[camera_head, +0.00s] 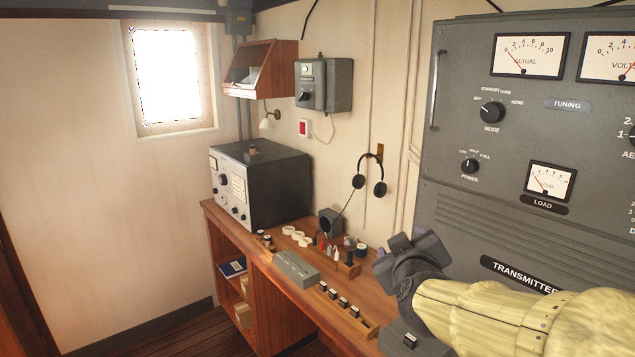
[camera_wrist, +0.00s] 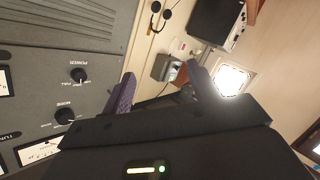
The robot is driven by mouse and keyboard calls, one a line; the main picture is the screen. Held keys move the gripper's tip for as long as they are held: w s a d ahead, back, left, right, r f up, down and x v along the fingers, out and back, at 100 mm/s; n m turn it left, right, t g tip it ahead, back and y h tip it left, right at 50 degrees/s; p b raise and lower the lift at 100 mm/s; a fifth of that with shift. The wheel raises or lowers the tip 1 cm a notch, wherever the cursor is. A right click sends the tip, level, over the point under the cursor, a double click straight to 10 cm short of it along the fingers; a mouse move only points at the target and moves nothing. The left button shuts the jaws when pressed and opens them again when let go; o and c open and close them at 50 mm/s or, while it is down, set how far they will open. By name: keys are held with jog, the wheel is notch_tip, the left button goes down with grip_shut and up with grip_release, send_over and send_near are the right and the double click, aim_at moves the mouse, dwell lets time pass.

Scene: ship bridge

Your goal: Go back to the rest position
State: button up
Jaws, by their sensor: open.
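My gripper (camera_head: 402,248) is at the lower right in the head view, in front of the transmitter cabinet and over the right part of the wooden desk. Its dark purple fingers point up and away from the camera. In the wrist view my gripper (camera_wrist: 160,72) is open, with its two fingers well apart. I see nothing held between them. My pale yellow arm reaches in from the lower right corner of the head view.
The grey transmitter cabinet (camera_head: 465,215) stands close behind my gripper. The wooden desk (camera_head: 300,300) holds a grey radio (camera_head: 270,185), a grey box (camera_head: 296,268) and small items. Headphones (camera_head: 369,178) hang on the wall. Bare floor (camera_head: 170,338) shows left of the desk.

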jog(key=s+a+f+m+g+y+b, duration=0.1)
jog(key=s+f+g, duration=0.15)
jog(key=f, duration=0.55)
jog(key=s+a+f+m+g+y, duration=0.1)
jog(key=s+f+g, duration=0.15)
jog(key=f, duration=0.45)
jog(key=s+d+f+m+g+b, duration=0.1)
jog(key=s+f+m+g, duration=0.2)
jog(key=s+f+g, duration=0.4)
jog(key=s+f, duration=0.4)
jog(key=f, duration=0.2)
jog(key=shift+s+d+g, duration=0.35)
jog(key=shift+g, duration=0.05)
jog(key=shift+f, duration=0.1)
